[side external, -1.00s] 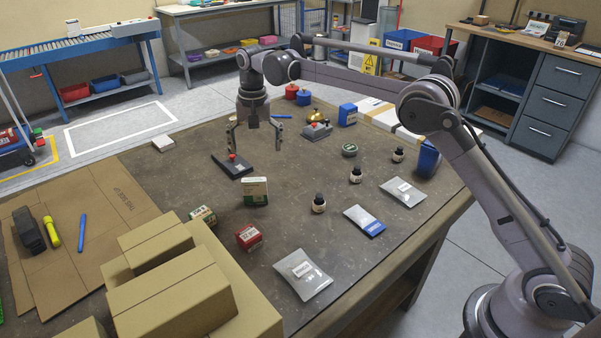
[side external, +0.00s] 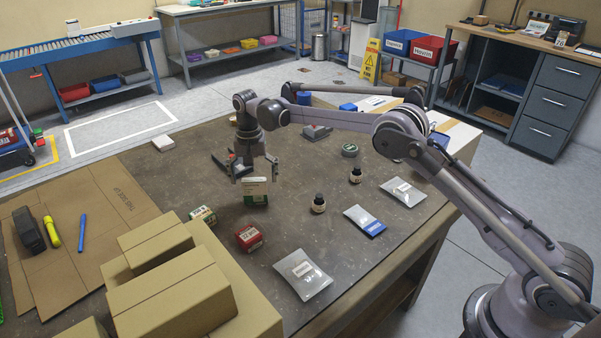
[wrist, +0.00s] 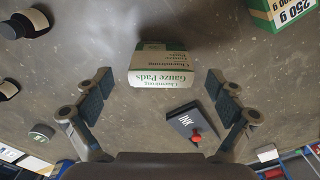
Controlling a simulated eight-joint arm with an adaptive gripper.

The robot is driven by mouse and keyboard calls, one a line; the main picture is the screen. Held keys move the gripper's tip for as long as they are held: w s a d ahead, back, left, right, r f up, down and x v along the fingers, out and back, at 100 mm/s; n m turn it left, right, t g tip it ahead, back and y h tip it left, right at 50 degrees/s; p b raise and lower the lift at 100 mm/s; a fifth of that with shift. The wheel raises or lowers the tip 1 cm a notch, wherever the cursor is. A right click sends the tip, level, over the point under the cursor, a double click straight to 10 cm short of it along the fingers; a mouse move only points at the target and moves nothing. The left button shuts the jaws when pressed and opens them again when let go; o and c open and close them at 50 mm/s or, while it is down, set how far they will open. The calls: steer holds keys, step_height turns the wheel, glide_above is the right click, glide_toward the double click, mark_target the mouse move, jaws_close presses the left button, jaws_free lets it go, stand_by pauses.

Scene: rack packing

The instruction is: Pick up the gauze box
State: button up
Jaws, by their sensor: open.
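The gauze box (side external: 255,192) is a small white and green carton standing upright on the dark worktop. In the wrist view the gauze box (wrist: 163,70) reads "Gauze Pads" and sits ahead of and between the fingers, upside down in the picture. My gripper (side external: 255,180) is over the box in the side view, its fingers spread at the box's upper part. In the wrist view my gripper (wrist: 160,95) is open, with bare worktop showing between each finger and the box. I cannot tell whether the fingertips reach past its top.
A green and white box (side external: 203,215) and a red box (side external: 248,237) stand nearer the camera. A dark bottle (side external: 318,203) stands to the right, with pouches beyond. Cartons (side external: 170,290) fill the front left.

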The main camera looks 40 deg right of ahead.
mark_target(255, 191)
steer(key=shift+f, duration=1.55)
steer(key=c, duration=1)
steer(key=shift+r, duration=0.1)
